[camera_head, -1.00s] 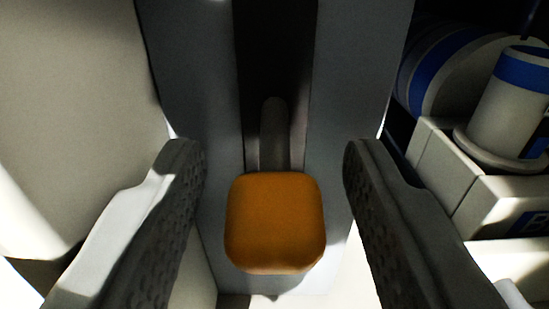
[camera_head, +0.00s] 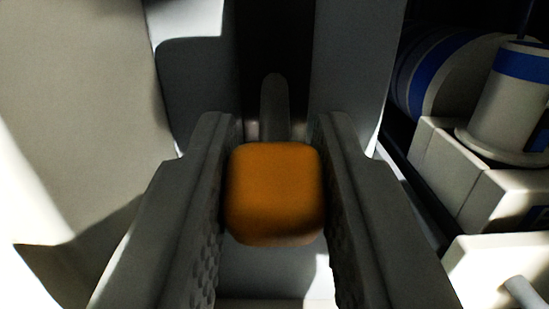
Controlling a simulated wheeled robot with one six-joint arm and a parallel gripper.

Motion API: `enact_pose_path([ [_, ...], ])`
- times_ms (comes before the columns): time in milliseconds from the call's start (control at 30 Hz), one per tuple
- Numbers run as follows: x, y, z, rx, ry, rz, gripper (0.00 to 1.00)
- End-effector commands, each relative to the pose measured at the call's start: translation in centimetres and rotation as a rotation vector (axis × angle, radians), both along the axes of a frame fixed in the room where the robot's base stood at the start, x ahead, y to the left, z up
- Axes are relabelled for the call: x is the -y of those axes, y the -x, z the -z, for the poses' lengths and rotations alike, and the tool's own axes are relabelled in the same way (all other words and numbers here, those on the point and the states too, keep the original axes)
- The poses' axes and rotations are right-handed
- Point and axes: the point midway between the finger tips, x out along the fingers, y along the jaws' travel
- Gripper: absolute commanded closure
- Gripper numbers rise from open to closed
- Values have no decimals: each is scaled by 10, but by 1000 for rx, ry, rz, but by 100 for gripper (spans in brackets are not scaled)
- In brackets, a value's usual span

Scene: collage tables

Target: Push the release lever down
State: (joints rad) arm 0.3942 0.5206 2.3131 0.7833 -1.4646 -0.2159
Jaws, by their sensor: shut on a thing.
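The release lever has an orange block-shaped knob (camera_head: 275,195) at the centre of the view. Its grey stem (camera_head: 274,108) runs back from the knob into a dark vertical slot (camera_head: 274,45) in a grey housing. My gripper (camera_head: 277,135) is shut on the orange knob, with one finger against its left side and one against its right side. The far end of the stem inside the slot is in shadow.
A grey housing panel (camera_head: 355,70) flanks the slot on the right. A large pale curved body (camera_head: 75,90) fills the left. White machine parts with blue bands (camera_head: 510,95) stand at the right. A pale surface shows below the knob.

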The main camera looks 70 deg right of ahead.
Motion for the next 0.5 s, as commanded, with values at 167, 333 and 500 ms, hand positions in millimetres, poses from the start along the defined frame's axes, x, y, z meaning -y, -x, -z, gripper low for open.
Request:
enact_pose_path([
  [167, 0, 0, 2, -2, -3, 0, 74],
  [333, 0, 0, 1, -2, -2, 0, 55],
  [500, 0, 0, 1, -2, -2, 0, 55],
])
